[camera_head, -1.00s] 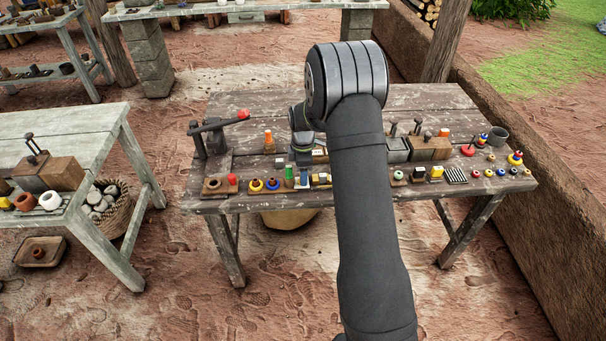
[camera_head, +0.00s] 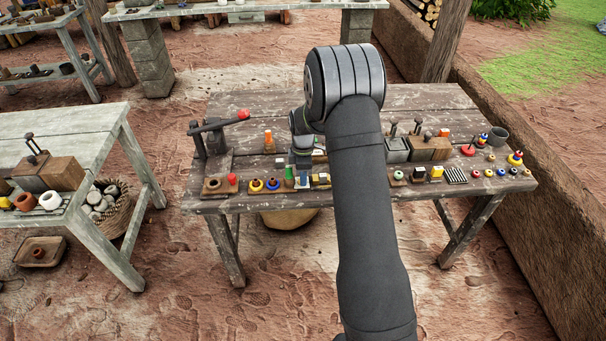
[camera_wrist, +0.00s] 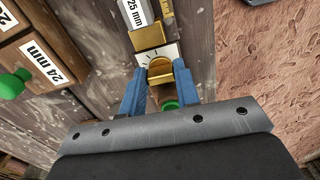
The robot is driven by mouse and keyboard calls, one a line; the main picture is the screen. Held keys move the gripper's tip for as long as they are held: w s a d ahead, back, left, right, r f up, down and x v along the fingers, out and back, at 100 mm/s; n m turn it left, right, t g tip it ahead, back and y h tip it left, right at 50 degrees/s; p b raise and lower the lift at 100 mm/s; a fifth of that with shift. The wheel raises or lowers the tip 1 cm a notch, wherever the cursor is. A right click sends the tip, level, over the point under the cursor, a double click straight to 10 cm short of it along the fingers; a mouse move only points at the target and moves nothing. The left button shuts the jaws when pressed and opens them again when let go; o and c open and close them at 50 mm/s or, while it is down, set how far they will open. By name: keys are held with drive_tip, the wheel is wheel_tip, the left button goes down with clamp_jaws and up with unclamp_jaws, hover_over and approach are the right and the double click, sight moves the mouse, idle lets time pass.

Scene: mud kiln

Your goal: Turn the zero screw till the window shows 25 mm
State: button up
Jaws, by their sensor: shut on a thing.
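In the wrist view, my gripper (camera_wrist: 157,74) has its two blue fingers on either side of a brass knob (camera_wrist: 160,66), which looks like the zero screw, and is shut on it. A white plate (camera_wrist: 145,57) with black tick marks lies beside the knob. Beyond it are a brass block (camera_wrist: 147,36) and a pale bar labelled "25 mm" (camera_wrist: 135,12). I cannot make out a reading in a window. A green piece (camera_wrist: 170,104) shows between the fingers, nearer my palm. In the head view, my arm partly hides this spot on the table.
A wooden block labelled "24 mm" (camera_wrist: 42,62) and a green knob (camera_wrist: 12,84) lie to the left in the wrist view.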

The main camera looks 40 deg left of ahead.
drive_tip(key=m, duration=0.9)
drive_tip(key=shift+s+d+m, duration=0.1)
drive_tip(key=shift+s+m, duration=0.05)
drive_tip(key=shift+m, duration=0.25)
idle(0.4)
drive_tip(key=o, duration=1)
